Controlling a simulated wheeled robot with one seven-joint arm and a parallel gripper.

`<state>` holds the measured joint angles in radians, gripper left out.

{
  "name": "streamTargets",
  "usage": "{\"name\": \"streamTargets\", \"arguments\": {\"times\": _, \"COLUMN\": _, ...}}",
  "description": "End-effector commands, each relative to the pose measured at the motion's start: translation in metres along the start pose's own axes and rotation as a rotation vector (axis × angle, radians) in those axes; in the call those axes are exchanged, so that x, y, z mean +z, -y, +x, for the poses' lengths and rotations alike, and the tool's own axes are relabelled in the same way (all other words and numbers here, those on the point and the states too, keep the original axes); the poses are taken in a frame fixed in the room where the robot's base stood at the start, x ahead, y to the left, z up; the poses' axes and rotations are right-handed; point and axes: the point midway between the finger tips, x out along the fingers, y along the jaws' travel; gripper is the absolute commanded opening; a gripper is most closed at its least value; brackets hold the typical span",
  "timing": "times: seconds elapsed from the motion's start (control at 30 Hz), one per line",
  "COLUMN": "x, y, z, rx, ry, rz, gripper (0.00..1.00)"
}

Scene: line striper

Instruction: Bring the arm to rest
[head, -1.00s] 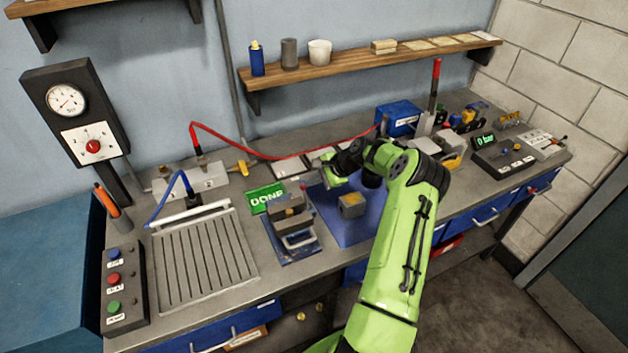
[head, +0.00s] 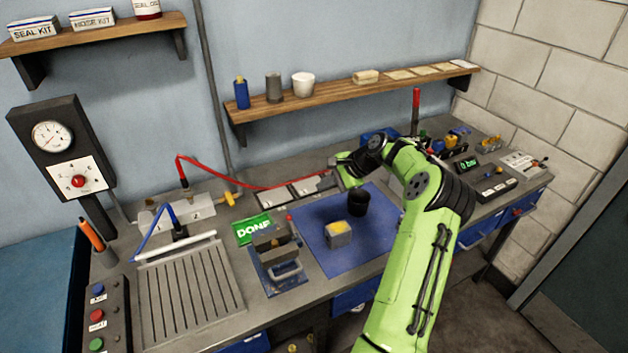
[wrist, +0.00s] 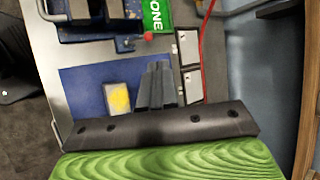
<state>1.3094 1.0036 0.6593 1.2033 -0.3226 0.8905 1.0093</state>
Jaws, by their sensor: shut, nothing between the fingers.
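My gripper shows in the wrist view (wrist: 157,68) with its fingers together and nothing between them. In the head view my green arm reaches over the bench, its hand above the back of the blue mat (head: 316,232); the fingertips are hard to make out there. A grey block with a yellow top (head: 339,236) sits on the mat. In the wrist view the block (wrist: 118,98) lies just left of the fingers, apart from them.
A vise (head: 277,256) and a green DONE card (head: 254,229) stand left of the mat. A red hose (head: 240,183) runs along the back. A ribbed tray (head: 190,284) lies at left. A shelf (head: 340,96) hangs behind. Small devices crowd the right end.

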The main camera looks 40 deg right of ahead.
Motion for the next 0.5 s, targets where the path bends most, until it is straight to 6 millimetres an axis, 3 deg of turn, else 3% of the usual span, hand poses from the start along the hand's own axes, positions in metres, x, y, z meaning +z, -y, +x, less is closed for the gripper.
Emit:
{"name": "streamTargets", "arguments": {"times": 0.23, "x": 0.0, "y": 0.0, "z": 0.0, "rx": 0.0, "ry": -0.001, "rz": -0.001, "gripper": 0.0}}
{"name": "streamTargets", "arguments": {"times": 0.3, "x": 0.011, "y": 0.003, "z": 0.003, "rx": 0.019, "ry": -0.002, "rz": -0.035, "gripper": 0.0}}
{"name": "streamTargets", "arguments": {"times": 0.37, "x": 0.035, "y": 0.007, "z": 0.008, "rx": 0.068, "ry": -0.008, "rz": -0.116, "gripper": 0.0}}
{"name": "streamTargets", "arguments": {"times": 0.5, "x": 0.135, "y": 0.006, "z": 0.018, "rx": 0.258, "ry": -0.047, "rz": -0.457, "gripper": 0.0}}
